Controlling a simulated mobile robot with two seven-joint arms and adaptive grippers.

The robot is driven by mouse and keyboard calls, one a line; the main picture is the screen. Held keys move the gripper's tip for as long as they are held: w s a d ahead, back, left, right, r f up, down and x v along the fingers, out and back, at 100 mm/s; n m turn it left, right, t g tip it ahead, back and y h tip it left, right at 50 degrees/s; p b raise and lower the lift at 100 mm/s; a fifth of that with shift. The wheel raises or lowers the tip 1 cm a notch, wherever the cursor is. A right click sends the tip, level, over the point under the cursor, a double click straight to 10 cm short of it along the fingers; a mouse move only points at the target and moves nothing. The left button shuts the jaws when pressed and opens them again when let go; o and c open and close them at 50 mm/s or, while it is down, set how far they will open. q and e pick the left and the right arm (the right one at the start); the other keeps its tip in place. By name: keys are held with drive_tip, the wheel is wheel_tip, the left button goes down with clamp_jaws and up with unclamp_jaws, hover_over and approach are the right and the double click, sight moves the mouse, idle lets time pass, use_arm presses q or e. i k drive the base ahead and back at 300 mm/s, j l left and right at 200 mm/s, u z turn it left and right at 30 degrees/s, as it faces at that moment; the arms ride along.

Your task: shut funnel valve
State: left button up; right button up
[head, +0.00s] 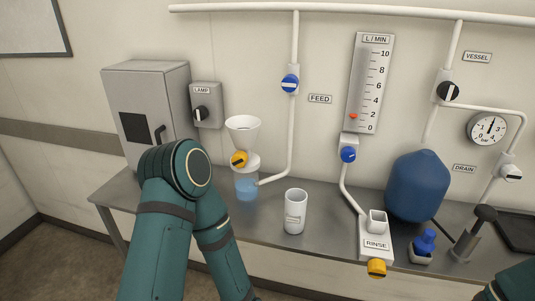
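The white funnel (243,132) is mounted above the steel bench at left of centre. Its valve is a round yellow knob (238,159) with a dark bar lying nearly level, slightly tilted. Below it is a clear vessel with blue liquid (246,187). My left arm comes in from the bottom left, bends in front of the bench just left of the funnel, and runs back down out of the picture. Its gripper is not visible. Only a bit of my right arm shows in the bottom right corner, with no gripper visible. Nothing of mine covers the yellow knob.
A grey cabinet (148,105) and a lamp switch (200,113) are left of the funnel. A white cup (295,212) stands on the bench (265,232) to its right. The rinse unit (376,243), blue tank (416,187) and a pressure gauge (487,129) are further right.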

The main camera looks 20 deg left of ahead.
sight(240, 159)
drive_tip(key=k+j+z, duration=0.1)
drive_tip(key=j+z, duration=0.2)
drive_tip(key=j, duration=0.15)
drive_tip(key=k+j+z, duration=0.1)
drive_tip(key=j+z, duration=0.25)
drive_tip(key=k+j+z, duration=0.1)
drive_tip(key=j, duration=0.25)
drive_tip(key=k+j+z, duration=0.1)
drive_tip(key=j, duration=0.25)
drive_tip(key=k+j+z, duration=0.1)
drive_tip(key=k+j, duration=0.3)
drive_tip(key=j, duration=0.2)
drive_tip(key=k+j, duration=0.15)
drive_tip(key=j, duration=0.15)
drive_tip(key=k+j, duration=0.1)
drive_tip(key=j, duration=0.25)
drive_tip(key=z, duration=0.05)
